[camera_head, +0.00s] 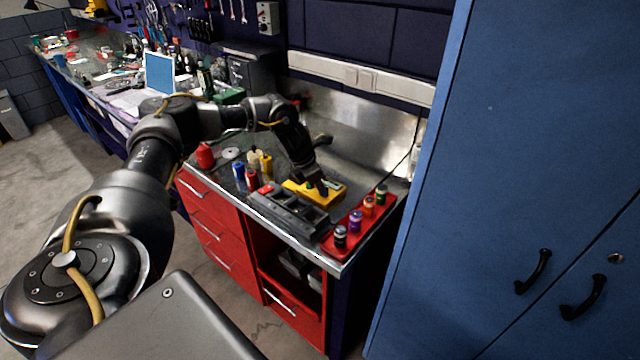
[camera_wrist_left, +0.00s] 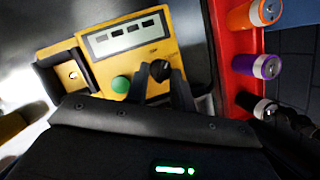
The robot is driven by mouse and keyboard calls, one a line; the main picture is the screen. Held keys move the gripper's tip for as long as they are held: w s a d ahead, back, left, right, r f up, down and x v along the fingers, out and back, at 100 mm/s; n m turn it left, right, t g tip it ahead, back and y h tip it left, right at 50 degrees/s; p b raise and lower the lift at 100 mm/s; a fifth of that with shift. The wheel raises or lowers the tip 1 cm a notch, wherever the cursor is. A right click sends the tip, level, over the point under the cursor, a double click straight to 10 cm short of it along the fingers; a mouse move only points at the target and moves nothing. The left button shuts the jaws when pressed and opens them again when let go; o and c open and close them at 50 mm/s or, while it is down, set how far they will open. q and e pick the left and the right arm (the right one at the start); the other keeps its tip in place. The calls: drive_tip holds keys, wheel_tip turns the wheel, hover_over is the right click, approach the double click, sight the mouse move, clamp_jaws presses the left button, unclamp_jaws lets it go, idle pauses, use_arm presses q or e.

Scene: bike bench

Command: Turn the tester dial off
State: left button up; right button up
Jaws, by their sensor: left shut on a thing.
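The yellow tester (camera_head: 330,194) lies on the metal bench top near its right end. In the left wrist view its yellow face (camera_wrist_left: 130,52) shows a display panel, a green button (camera_wrist_left: 121,84) and a black dial (camera_wrist_left: 160,70). My left gripper (camera_wrist_left: 164,84) is over the tester with its two fingers on either side of the dial, shut on it. In the head view the left gripper (camera_head: 318,186) reaches down onto the tester and hides part of its face. The dial's pointer setting cannot be read. My right gripper is not in view.
A red tray (camera_head: 328,244) with several batteries stands right of the tester. A dark charger-like rack (camera_head: 288,212) lies in front. Loose batteries, including a blue one (camera_head: 238,170), and a red container (camera_head: 205,155) stand left. A blue cabinet (camera_head: 520,150) closes off the right side.

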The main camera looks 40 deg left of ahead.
use_arm(q)
drive_tip(key=n, duration=0.1)
drive_tip(key=n+y+p, duration=0.1)
drive_tip(key=n, duration=0.1)
drive_tip(key=shift+s+d+r+n+t, duration=0.1)
drive_tip(key=shift+d+n+t, duration=0.15)
drive_tip(key=shift+n+t, duration=0.15)
drive_tip(key=shift+d+n+y+p, duration=0.15)
drive_tip(key=shift+n+y+p, duration=0.9)
drive_tip(key=shift+n, duration=0.95)
drive_tip(key=o, duration=0.7)
drive_tip(key=shift+b+v, duration=0.65)
drive_tip(key=shift+v, duration=4.75)
